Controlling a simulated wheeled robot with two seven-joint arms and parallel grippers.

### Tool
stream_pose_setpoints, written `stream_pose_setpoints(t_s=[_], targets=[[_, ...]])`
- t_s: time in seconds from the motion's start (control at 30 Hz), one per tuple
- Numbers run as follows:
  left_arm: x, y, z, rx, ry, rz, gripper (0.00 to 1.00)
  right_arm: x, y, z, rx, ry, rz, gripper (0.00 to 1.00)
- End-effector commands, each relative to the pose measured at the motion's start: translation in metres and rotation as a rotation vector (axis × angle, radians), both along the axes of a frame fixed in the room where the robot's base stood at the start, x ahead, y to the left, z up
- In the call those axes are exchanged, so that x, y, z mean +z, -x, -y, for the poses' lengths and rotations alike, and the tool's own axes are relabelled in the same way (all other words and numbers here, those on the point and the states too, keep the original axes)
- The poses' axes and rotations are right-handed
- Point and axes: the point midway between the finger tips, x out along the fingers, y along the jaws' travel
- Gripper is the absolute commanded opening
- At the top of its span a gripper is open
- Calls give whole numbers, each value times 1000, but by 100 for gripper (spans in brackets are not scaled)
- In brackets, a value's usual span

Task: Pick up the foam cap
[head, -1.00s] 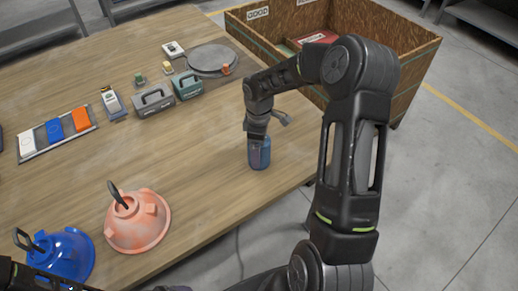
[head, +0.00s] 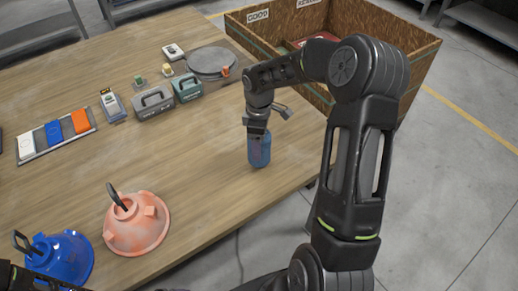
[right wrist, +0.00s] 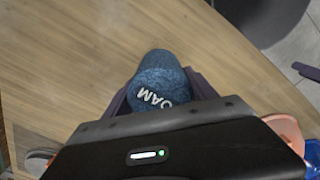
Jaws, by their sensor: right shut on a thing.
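The foam cap (head: 259,151) is a blue, rounded, upright piece near the table's right edge in the head view. In the right wrist view the foam cap (right wrist: 158,78) has a speckled blue surface and white lettering, partly hidden by my gripper body. My right gripper (head: 258,131) points down over its upper part and is shut on it, with one dark finger on each side. I cannot tell whether its bottom touches the table. Dark parts of mine show at the lower left, but no left fingertips are visible.
An orange hood (head: 137,224) and a blue hood (head: 60,258) with hooks sit at the front left. Toolboxes (head: 153,103), a tray of coloured blocks (head: 56,133) and a round grey plate (head: 211,61) lie farther back. A wooden crate (head: 405,60) stands beyond the table. The table middle is clear.

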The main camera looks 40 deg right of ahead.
Motion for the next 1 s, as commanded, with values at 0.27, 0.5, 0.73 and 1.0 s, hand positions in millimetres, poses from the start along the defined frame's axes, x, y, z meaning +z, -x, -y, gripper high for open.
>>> stream_pose_setpoints(t_s=[0.27, 0.5, 0.73, 1.0], targets=[[-9, -1, 1, -1, 3, 3, 86, 53, -1, 0, 1, 1, 4, 50], [-9, -1, 1, -1, 3, 4, 86, 70, 0, -1, 1, -1, 1, 50], [-9, -1, 1, -1, 2, 4, 86, 70, 0, -1, 1, -1, 1, 50], [-9, -1, 1, -1, 2, 4, 86, 69, 0, -1, 1, -1, 1, 50]])
